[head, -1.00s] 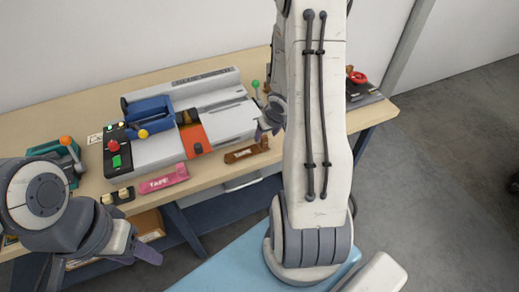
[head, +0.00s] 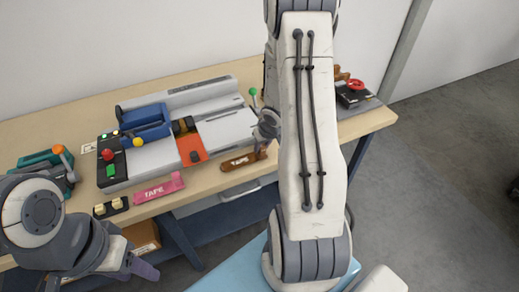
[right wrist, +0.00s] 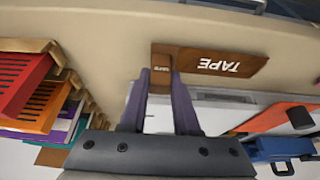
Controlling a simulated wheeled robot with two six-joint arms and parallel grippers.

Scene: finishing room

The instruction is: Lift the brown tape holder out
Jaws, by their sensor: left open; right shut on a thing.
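The brown tape holder (head: 236,163) lies at the table's front edge, right of the pink tape holder (head: 158,188). It also shows in the right wrist view (right wrist: 222,62), with "TAPE" on its flat side and a raised block at one end. My right gripper (right wrist: 173,78) has its two purple fingers on either side of that block and is shut on it. In the head view, my right gripper (head: 264,148) is at the holder's right end, partly hidden by my arm. My left gripper (head: 146,268) is open and empty, low in front of the table.
A grey machine with a blue unit (head: 145,122) and an orange plate (head: 190,147) stands behind the holders. A green lever (head: 253,93) rises near my right arm.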

